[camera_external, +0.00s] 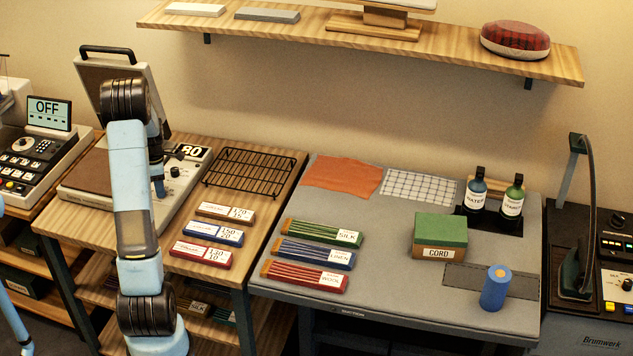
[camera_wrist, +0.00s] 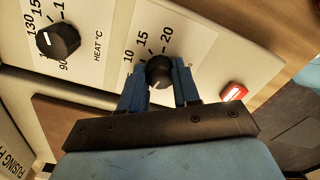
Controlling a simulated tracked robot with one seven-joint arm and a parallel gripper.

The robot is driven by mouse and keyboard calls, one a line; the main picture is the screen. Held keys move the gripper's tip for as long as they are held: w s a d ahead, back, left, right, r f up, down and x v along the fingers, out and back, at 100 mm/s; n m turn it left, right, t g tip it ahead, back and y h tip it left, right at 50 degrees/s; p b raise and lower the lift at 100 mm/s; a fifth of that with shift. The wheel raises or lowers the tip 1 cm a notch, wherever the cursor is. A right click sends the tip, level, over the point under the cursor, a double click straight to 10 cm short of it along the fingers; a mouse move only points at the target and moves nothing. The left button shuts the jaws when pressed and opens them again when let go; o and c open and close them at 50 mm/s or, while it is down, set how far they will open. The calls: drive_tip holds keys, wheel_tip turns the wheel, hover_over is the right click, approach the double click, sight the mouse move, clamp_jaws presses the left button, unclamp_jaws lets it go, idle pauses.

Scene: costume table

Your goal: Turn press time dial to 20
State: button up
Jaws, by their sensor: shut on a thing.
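The press time dial (camera_wrist: 160,71) is a small black knob on the press's pale panel in the wrist view. Printed numbers 10, 15 and 20 curve around its upper side. My gripper (camera_wrist: 160,84) has its two blue fingers on either side of this knob and is shut on it. The knob's white mark is small and its exact reading is hard to tell. In the external view the press (camera_external: 88,188) stands with its lid raised, and my gripper (camera_external: 159,188) reaches down at its right side.
A black HEAT °C dial (camera_wrist: 58,41) sits left of the time dial, and a red rocker switch (camera_wrist: 233,92) sits to the right. A wire rack (camera_external: 250,172) and several labelled bars lie beside the press. A shelf (camera_external: 280,38) hangs above on the wall.

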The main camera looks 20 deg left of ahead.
drive_tip(key=m, duration=0.8)
drive_tip(key=shift+w+a, duration=0.1)
drive_tip(key=m, duration=0.5)
drive_tip(key=shift+r, duration=0.1)
drive_tip(key=m, duration=0.3)
drive_tip(key=shift+m, duration=0.3)
drive_tip(key=m, duration=0.3)
drive_tip(key=shift+m, duration=0.3)
drive_tip(key=m, duration=0.3)
drive_tip(key=shift+m, duration=0.4)
drive_tip(key=m, duration=0.4)
drive_tip(key=shift+w+m, duration=0.1)
drive_tip(key=shift+m, duration=1.4)
